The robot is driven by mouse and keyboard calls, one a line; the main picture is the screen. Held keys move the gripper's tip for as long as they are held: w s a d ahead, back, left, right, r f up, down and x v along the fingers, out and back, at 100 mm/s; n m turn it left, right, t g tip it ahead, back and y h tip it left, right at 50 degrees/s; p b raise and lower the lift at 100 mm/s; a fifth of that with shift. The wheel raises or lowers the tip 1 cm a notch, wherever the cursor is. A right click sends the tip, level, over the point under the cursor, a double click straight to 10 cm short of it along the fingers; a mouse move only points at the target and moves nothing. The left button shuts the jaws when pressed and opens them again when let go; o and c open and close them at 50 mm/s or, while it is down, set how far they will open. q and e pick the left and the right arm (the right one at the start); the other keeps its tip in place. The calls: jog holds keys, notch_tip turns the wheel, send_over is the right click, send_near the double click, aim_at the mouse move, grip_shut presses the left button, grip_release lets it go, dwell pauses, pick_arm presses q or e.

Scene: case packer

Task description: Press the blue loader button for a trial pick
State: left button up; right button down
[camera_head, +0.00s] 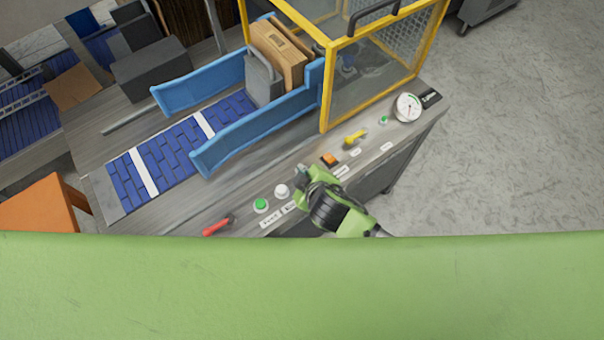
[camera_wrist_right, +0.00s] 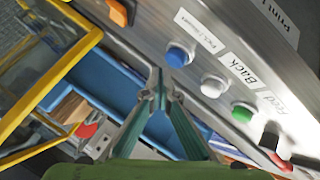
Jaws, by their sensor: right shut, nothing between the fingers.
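The blue button (camera_wrist_right: 178,56) is a round cap on the grey control panel, seen in the right wrist view beside a white label. In the head view it is hidden, apparently by my right gripper. My right gripper (camera_head: 301,172) is over the front panel between the white button and the orange switch; it also shows in the right wrist view (camera_wrist_right: 159,76). Its fingers are shut and empty. In the right wrist view the tips appear just left of and below the blue cap; I cannot tell whether they touch it. My left gripper is not in view.
A white button (camera_head: 282,191), green button (camera_head: 261,205) and red handle (camera_head: 218,225) lie to the left along the panel. An orange switch (camera_head: 330,160), yellow key-like knob (camera_head: 355,137) and gauge (camera_head: 407,107) lie to the right. A yellow-framed guard (camera_head: 326,95) and blue rails (camera_head: 255,130) stand behind.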

jog(key=shift+f, duration=0.1)
dwell(0.5)
jog(key=shift+f, duration=0.35)
jog(key=shift+f+b, duration=0.35)
jog(key=shift+f, duration=0.15)
dwell(0.6)
jog(key=shift+r, duration=0.1)
jog(key=shift+r+p, duration=0.8)
jog(key=shift+p, duration=0.25)
jog(key=shift+r, duration=0.1)
notch_tip(320, 180, up, 5)
jog(key=p, duration=0.5)
